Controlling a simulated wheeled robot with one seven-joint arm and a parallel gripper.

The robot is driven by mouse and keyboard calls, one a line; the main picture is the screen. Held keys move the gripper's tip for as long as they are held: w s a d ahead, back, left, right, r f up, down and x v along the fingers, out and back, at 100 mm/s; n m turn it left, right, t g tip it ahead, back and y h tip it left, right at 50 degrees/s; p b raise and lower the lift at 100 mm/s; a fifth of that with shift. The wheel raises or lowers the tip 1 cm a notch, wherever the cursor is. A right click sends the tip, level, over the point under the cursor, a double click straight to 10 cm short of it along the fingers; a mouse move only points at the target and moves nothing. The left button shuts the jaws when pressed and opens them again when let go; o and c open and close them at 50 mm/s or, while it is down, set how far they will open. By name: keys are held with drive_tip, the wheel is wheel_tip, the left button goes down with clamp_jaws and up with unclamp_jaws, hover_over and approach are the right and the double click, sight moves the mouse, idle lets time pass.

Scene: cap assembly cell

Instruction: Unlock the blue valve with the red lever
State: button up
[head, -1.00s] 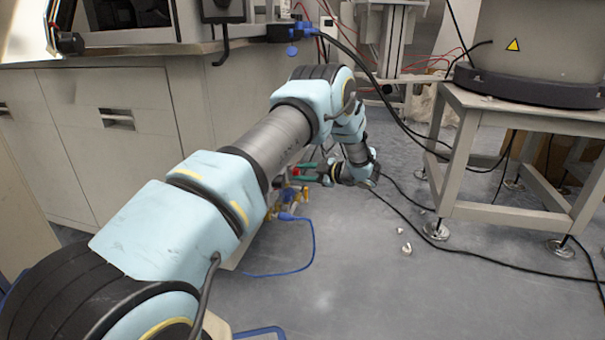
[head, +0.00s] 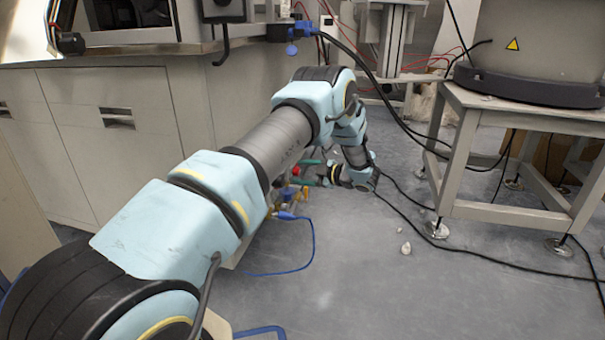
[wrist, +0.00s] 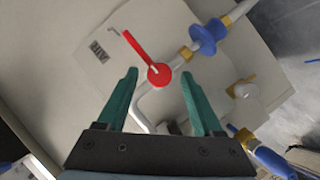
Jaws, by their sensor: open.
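The red lever (wrist: 141,51) shows in the wrist view, with a round red hub (wrist: 159,75) and a straight arm reaching up and left. It sits on a pale pipe against a light panel. A blue valve part (wrist: 208,36) with brass fittings is on the same pipe, up and right of the hub. My gripper (wrist: 159,78) is open, its two green fingers on either side of the hub's lower area, with nothing held. I cannot tell the distance to the lever. In the head view my gripper (head: 309,172) is beside a small red spot, partly hidden by my arm.
A second blue fitting with brass (wrist: 262,153) is at the lower right of the wrist view. A blue hose (head: 312,245) lies on the floor. Grey cabinets (head: 110,130) stand at left, a metal stand (head: 455,170) at right. Black cables cross the floor between.

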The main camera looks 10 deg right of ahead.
drive_tip(key=p+v, duration=0.3)
drive_tip(key=v, duration=0.7)
drive_tip(key=shift+s+d, duration=0.25)
drive_tip(key=shift+s, duration=0.05)
drive_tip(key=shift+s, duration=0.1)
